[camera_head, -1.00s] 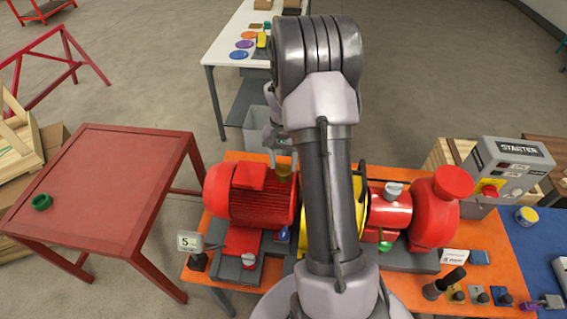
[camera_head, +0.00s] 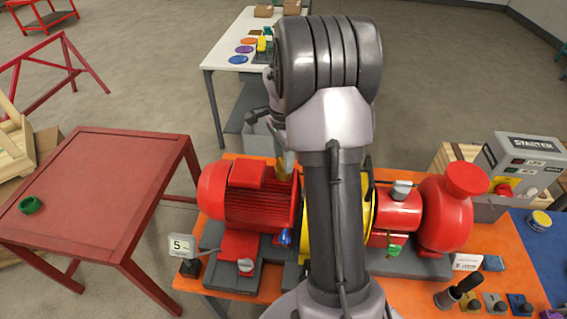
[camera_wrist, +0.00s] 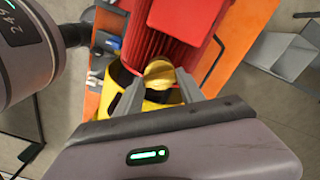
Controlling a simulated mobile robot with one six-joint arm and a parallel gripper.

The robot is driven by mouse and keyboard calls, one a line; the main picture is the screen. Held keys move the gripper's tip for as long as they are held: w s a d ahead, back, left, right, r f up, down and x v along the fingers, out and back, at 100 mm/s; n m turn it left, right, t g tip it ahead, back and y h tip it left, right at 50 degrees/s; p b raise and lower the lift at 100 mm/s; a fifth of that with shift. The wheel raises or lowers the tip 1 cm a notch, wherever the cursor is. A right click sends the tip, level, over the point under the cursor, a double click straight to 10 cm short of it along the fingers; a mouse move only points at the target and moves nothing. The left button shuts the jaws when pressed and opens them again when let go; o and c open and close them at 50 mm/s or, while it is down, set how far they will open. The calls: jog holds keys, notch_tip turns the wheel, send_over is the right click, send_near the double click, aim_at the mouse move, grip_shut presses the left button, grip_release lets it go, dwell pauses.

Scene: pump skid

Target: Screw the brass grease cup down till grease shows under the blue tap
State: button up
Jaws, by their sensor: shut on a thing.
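The brass grease cup (camera_wrist: 159,74) is a rounded yellow knob beside the ribbed red motor. My gripper (camera_wrist: 158,93) is shut on it, with one grey finger on each side. In the head view, my gripper (camera_head: 284,160) is at the motor's right end, mostly behind my arm, and only a little of the brass cup (camera_head: 282,174) shows. The blue tap (camera_head: 285,237) hangs below, at the motor's lower right. I cannot make out any grease under it.
The red motor (camera_head: 246,196), yellow guard (camera_head: 367,210) and red pump (camera_head: 446,215) stand on the orange bench.

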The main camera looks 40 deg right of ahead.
jog(key=m+b, duration=0.2)
jog(key=m, duration=0.2)
jog(key=shift+m+b, duration=0.35)
jog(key=shift+m, duration=0.05)
dwell(0.4)
jog(key=o, duration=1.4)
jog(key=shift+c, duration=0.2)
notch_tip(320, 180, up, 18)
jog(key=p, duration=0.3)
jog(key=shift+f, duration=0.25)
